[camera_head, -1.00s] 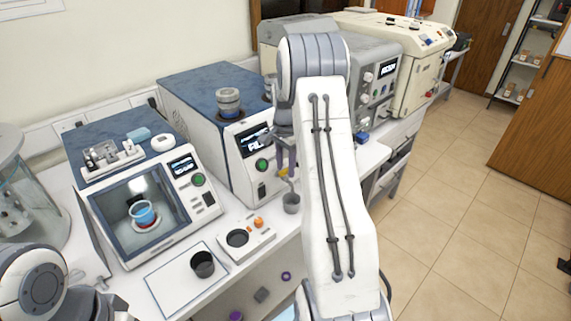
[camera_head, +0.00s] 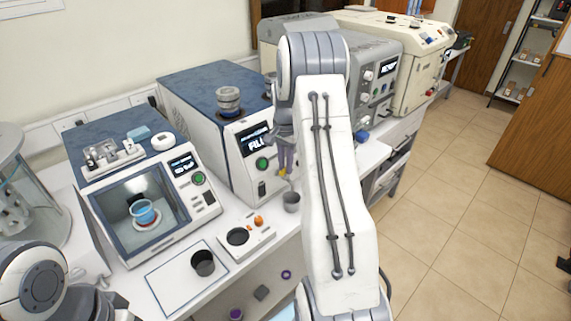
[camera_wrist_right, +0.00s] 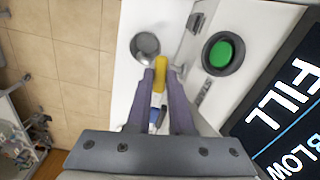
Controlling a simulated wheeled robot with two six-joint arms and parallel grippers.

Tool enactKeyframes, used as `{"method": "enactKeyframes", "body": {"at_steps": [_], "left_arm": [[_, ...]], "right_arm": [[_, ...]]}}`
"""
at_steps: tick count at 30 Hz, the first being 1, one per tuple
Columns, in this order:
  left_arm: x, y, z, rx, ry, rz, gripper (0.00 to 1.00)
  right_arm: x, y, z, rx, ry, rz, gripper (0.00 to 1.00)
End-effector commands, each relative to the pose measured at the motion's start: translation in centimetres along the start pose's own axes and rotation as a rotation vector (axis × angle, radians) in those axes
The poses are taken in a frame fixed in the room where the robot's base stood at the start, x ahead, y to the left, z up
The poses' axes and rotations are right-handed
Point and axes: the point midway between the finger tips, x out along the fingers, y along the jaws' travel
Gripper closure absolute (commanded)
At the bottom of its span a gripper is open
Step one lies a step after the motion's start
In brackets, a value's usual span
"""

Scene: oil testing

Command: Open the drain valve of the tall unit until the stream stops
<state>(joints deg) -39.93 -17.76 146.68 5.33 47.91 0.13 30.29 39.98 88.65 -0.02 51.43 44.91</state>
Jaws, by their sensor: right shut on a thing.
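The tall unit (camera_head: 196,112) is a white box with a blue top, a display and a green button. Its display reads FILL in the wrist view (camera_wrist_right: 290,95). My right gripper (camera_head: 285,170) is at its lower front, fingers pointing down. In the wrist view, the purple-grey fingers (camera_wrist_right: 161,72) are shut on the yellow valve handle (camera_wrist_right: 161,66). A grey metal cup (camera_head: 291,201) stands below the valve and also shows in the wrist view (camera_wrist_right: 145,45). I cannot make out a stream. My left arm shows at the lower left, its gripper out of view.
A shorter unit with a window (camera_head: 140,208) stands left, a blue cup inside. A dark cup (camera_head: 203,263) stands on a white plate (camera_head: 175,278). A small device with an orange knob (camera_head: 246,236) lies before the tall unit. Grey (camera_head: 377,82) and cream machines stand behind right.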

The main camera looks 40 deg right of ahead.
Motion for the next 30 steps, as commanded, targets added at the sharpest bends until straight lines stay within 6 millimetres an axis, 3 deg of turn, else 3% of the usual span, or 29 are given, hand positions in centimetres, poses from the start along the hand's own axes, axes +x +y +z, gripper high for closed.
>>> {"method": "enactKeyframes", "body": {"at_steps": [30], "left_arm": [[-0.89,0.07,-0.05,0.0,0.0,0.0,1.0]], "right_arm": [[-0.17,-0.05,-0.1,-0.953,0.004,-0.001,1.0]]}}
